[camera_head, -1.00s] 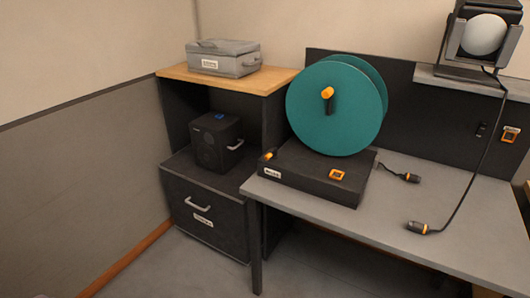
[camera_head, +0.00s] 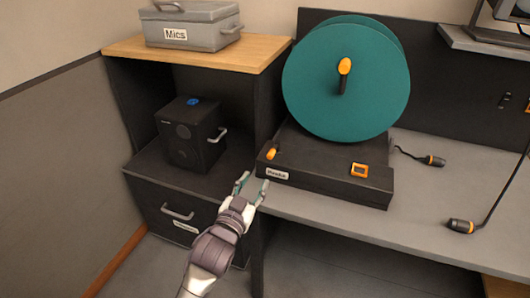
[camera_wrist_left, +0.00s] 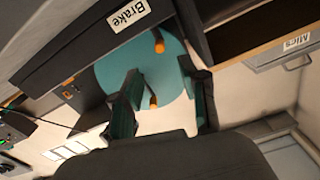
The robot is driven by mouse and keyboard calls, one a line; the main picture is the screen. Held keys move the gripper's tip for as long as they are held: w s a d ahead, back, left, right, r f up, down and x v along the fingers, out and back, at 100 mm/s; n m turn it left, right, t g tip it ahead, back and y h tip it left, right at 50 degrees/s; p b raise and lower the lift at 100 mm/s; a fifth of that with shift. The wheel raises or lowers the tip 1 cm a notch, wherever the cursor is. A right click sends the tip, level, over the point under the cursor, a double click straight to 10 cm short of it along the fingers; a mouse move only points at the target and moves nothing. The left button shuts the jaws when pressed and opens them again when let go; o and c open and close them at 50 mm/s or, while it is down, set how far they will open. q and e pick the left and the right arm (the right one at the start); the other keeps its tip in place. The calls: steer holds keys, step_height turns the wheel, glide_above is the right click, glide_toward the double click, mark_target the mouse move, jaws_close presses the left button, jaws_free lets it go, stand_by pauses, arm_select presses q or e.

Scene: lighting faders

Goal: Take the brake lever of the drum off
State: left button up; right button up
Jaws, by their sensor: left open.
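A teal drum (camera_head: 340,105) with an orange-tipped crank handle (camera_head: 344,70) stands on a black base (camera_head: 325,168). The small brake lever (camera_head: 271,153) has an orange end and sits at the base's left front corner, above a white label. In the left wrist view the orange lever end (camera_wrist_left: 159,42) shows beside the label "Brake" (camera_wrist_left: 128,15), past my fingertips. My left gripper (camera_head: 252,184) is open and empty, in front of, left of and below the lever, apart from it. My right gripper is not in view.
An orange-framed switch (camera_head: 359,170) is on the base's right. Cable plugs (camera_head: 460,225) lie on the grey table (camera_head: 420,210). At left stand a black box (camera_head: 190,135) with a handle, a drawer (camera_head: 180,222) and a wooden-topped shelf (camera_head: 120,47) carrying a grey "Mics" case (camera_head: 190,28).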

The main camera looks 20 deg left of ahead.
mark_target(270, 157)
arm_select(q)
steer(key=w, duration=1.2)
steer(key=shift+d, duration=0.3)
steer(key=shift+w, duration=0.35)
jaws_close()
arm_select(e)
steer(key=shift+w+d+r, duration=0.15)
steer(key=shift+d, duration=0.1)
